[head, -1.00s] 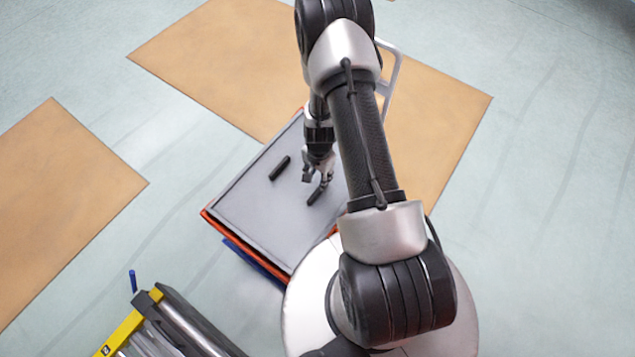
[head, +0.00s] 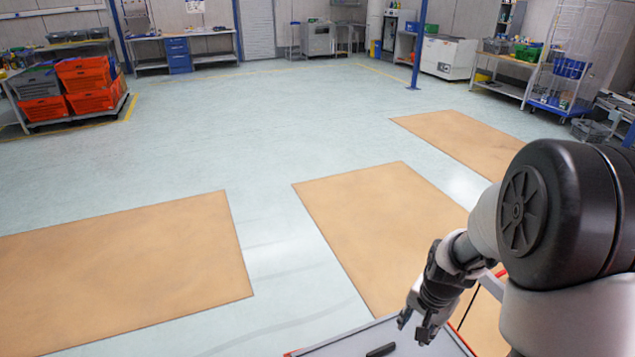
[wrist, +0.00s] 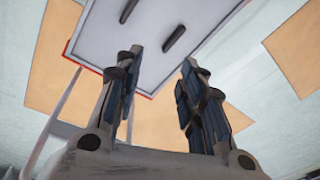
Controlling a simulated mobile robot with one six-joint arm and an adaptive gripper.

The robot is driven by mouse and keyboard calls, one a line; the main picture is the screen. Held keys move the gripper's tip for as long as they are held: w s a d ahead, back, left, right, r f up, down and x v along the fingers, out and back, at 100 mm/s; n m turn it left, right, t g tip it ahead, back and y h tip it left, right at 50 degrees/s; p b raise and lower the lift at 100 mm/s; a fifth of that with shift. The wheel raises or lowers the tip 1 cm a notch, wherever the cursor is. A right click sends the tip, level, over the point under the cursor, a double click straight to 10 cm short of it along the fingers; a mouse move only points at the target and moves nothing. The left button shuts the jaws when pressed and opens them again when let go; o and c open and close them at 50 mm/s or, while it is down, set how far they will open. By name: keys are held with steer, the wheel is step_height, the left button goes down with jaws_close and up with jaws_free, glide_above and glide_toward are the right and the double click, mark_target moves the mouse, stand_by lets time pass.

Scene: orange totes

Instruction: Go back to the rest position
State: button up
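My gripper (head: 418,322) is at the lower right of the head view, above a grey-topped surface with a red edge (head: 345,345). In the wrist view my gripper (wrist: 163,70) has its two fingers apart with nothing between them. One dark bar (head: 381,350) also shows at the bottom of the head view.
Brown mats (head: 130,270) lie on the pale floor, which is wide and clear ahead. A cart with orange totes (head: 85,85) stands at the far left. Workbenches (head: 180,50) and a white chest (head: 448,57) line the back. A blue post (head: 418,45) stands right of centre.

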steer(key=s+a+r+n+t, duration=0.1)
steer(key=s+a+r+n, duration=0.2)
steer(key=r, duration=0.5)
steer(key=s+a+r+n+t, duration=0.1)
steer(key=s+a+r, duration=0.1)
steer(key=s+r, duration=0.4)
steer(key=s+a+r+n, duration=0.3)
steer(key=s+r, duration=0.4)
steer(key=s, duration=0.4)
steer(key=shift+s+a+r+n+t, duration=0.15)
steer(key=shift+s+r+n+t, duration=0.2)
steer(key=shift+n, duration=0.45)
